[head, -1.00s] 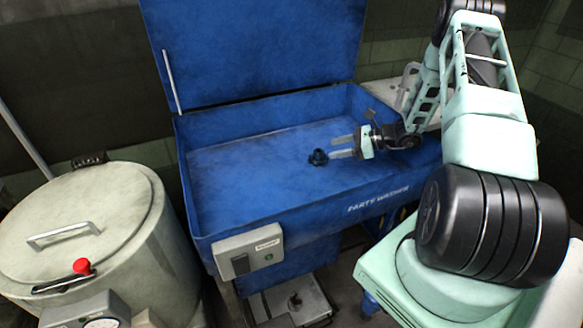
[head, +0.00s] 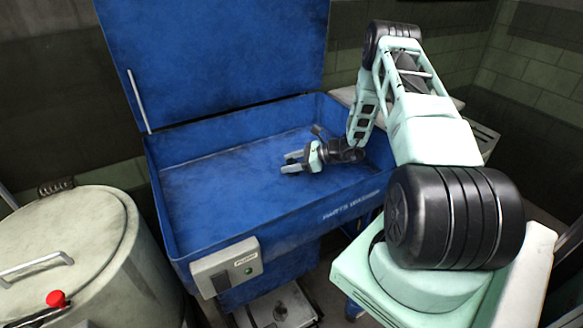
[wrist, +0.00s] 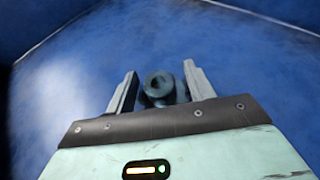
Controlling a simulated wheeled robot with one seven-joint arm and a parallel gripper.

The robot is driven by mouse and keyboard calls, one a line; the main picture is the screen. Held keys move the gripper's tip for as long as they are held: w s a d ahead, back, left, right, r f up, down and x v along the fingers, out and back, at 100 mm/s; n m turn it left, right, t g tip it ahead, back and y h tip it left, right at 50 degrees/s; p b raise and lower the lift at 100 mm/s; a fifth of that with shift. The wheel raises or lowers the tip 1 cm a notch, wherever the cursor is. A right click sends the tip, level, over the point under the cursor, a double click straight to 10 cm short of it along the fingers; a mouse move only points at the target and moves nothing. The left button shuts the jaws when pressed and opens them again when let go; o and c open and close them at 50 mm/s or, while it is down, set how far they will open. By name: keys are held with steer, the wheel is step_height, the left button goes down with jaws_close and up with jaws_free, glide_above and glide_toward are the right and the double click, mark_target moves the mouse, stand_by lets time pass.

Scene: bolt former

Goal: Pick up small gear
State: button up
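The small gear (wrist: 158,90) is a dark, round part with a hole in its middle. In the wrist view it lies between the two fingers of my gripper (wrist: 158,76). A blue gap shows between it and the left finger; whether the right finger touches it I cannot tell. My gripper (head: 287,162) is low inside the blue parts washer (head: 215,190), with its pale fingers spread and pointing left. In the head view I cannot pick out the gear between the fingers.
The washer's walls surround my gripper, and its raised lid (head: 215,55) stands behind. The visible floor of the basin left of my gripper is clear. A control box (head: 227,267) sits on the front. A large pale drum (head: 75,255) stands at the left.

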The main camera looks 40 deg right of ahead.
steer(key=c, duration=1)
jaws_close()
steer(key=shift+r, duration=0.2)
